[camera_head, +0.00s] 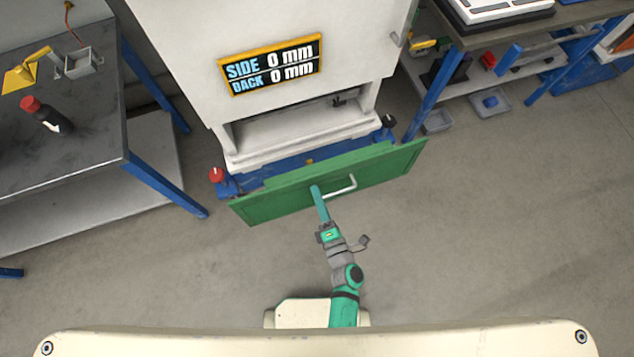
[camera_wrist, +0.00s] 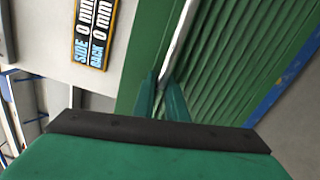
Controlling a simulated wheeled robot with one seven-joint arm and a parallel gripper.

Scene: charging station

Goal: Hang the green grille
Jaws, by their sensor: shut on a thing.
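The green grille (camera_head: 275,203) is a wide panel in front of the lower part of the white cabinet (camera_head: 185,50). It slants up to the right in the head view, and I cannot tell whether it touches the cabinet. It has a pale bar handle (camera_head: 345,187). My gripper (camera_head: 317,192) is shut on the handle near its left end. In the wrist view, the fingers (camera_wrist: 162,98) close around the handle (camera_wrist: 180,42), with the ribbed face of the grille (camera_wrist: 235,60) behind. The grille hides part of the cabinet's blue base (camera_head: 235,187).
A red knob (camera_head: 216,174) and a black knob (camera_head: 388,121) stand at the base's two ends. The display (camera_head: 270,65) reads SIDE 0 mm, BACK 0 mm. A dark workbench (camera_head: 75,145) stands left, a bench with shelves (camera_head: 480,40) right. The floor around the grille is clear.

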